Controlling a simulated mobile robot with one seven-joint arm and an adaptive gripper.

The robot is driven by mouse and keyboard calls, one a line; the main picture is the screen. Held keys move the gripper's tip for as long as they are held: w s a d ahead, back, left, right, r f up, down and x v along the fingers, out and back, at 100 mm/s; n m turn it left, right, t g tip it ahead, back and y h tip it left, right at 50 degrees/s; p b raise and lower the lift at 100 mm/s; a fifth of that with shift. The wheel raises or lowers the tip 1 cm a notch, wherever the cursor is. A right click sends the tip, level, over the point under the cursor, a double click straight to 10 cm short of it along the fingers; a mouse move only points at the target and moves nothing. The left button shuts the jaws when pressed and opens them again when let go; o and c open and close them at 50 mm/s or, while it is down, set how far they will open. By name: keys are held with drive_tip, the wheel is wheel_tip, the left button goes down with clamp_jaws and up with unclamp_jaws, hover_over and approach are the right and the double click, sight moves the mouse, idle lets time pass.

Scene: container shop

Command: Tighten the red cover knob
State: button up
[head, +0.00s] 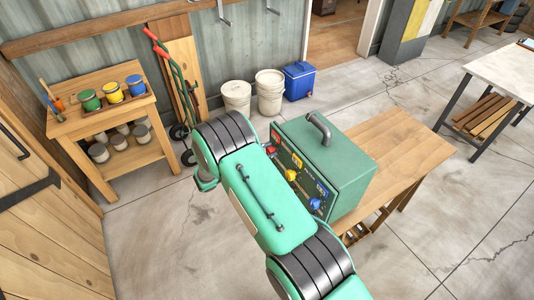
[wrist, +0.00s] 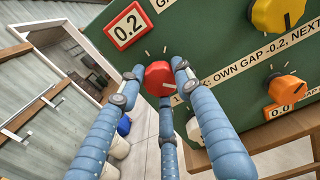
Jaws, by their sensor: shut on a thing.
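The red cover knob (wrist: 159,78) is on the front of a green box in the wrist view, near a red-framed label reading 0.2. In the head view the green box (head: 345,165) stands on a wooden table, and a bit of the red knob (head: 270,150) shows beside my arm. My arm hides the gripper there.
A yellow knob (wrist: 280,14) and an orange knob (wrist: 287,88) sit to the right on the same panel. A blue knob (head: 314,203) shows in the head view. The wooden table (head: 408,150) has bare top right of the box. Buckets (head: 270,92) and a blue cooler (head: 300,80) stand behind.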

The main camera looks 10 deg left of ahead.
drive_tip(key=shift+r+m+b, duration=0.15)
drive_tip(key=shift+m+b, duration=0.25)
drive_tip(key=shift+b, duration=0.05)
drive_tip(key=m+b, duration=0.4)
drive_tip(key=shift+b, duration=0.35)
drive_tip(key=shift+m+b, duration=1.4)
drive_tip(key=shift+m, duration=0.4)
drive_tip(key=shift+r, duration=0.1)
drive_tip(key=o, duration=1.2)
drive_tip(key=shift+d, duration=0.1)
drive_tip(key=shift+c, duration=0.2)
drive_tip(key=shift+s, duration=0.1)
